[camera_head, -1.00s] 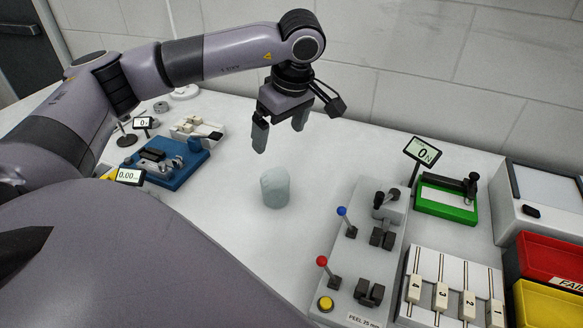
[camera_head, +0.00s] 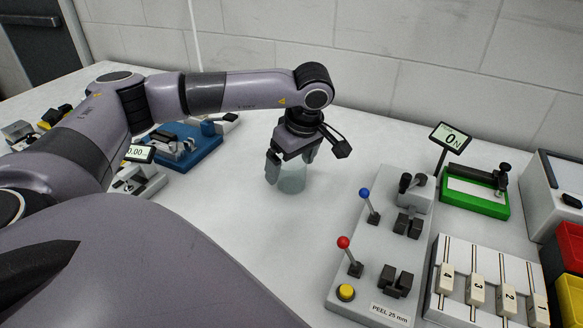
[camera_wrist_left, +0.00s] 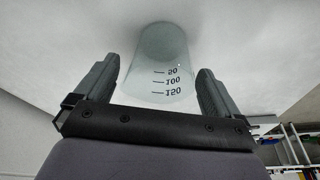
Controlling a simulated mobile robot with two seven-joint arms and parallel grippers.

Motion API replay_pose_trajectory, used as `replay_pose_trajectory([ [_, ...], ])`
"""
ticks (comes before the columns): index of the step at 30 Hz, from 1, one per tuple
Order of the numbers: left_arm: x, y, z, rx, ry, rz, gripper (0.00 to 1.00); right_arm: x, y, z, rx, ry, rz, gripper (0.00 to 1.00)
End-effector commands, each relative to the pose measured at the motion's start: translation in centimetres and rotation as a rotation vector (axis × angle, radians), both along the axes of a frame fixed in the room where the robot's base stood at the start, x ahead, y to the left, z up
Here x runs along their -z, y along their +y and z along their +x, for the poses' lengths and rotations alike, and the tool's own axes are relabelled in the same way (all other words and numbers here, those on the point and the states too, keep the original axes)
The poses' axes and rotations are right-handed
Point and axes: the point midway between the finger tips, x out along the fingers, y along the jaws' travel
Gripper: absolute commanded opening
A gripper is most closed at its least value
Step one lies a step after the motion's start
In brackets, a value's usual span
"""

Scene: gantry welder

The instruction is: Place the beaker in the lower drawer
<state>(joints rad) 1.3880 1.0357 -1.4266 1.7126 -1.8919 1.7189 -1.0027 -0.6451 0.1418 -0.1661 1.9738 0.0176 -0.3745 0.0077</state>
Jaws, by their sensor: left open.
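The beaker (camera_head: 292,181) is a pale, clear cylinder standing upright on the white table, left of the grey peel tester. My left gripper (camera_head: 289,170) is open and lowered over the beaker, with its fingers hiding the beaker's upper part. In the left wrist view the beaker (camera_wrist_left: 163,65) lies between the two spread fingers of my left gripper (camera_wrist_left: 158,85), with gaps on both sides, and its printed volume marks show. My right gripper is not in view. No lower drawer shows in these frames.
The grey peel tester (camera_head: 365,262) with red and blue knobbed levers stands right of the beaker. A green-based device (camera_head: 475,204), a sample rack (camera_head: 487,262) and red and yellow bins (camera_head: 570,300) lie further right. A blue fixture (camera_head: 190,150) is at left.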

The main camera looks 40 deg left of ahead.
Motion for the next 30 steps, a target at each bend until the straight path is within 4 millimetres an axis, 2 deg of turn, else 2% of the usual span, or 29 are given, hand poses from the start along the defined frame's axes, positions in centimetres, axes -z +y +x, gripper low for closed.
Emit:
replay_pose_trajectory([
  [3,1.29,0.41,-0.06,-0.001,0.002,0.000,0.97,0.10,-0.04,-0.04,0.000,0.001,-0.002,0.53],
  [11,1.60,0.48,-0.02,0.000,0.000,0.000,0.97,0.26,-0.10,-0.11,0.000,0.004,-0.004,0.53],
  [13,1.59,0.48,-0.02,0.000,0.000,0.000,0.80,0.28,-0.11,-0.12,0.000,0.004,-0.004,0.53],
  [16,1.57,0.46,-0.02,0.000,0.000,0.000,0.48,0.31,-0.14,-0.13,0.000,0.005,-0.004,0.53],
  [17,1.57,0.46,-0.02,0.000,0.000,0.000,0.41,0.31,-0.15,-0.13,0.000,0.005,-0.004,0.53],
  [19,1.56,0.46,-0.01,0.000,0.000,0.000,0.41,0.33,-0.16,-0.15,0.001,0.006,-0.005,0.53],
  [20,1.56,0.46,-0.01,0.000,0.000,0.000,0.37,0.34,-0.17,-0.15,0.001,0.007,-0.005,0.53],
  [30,0.76,0.42,0.05,0.001,-0.002,-0.001,0.37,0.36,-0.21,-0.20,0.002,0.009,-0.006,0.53],
])
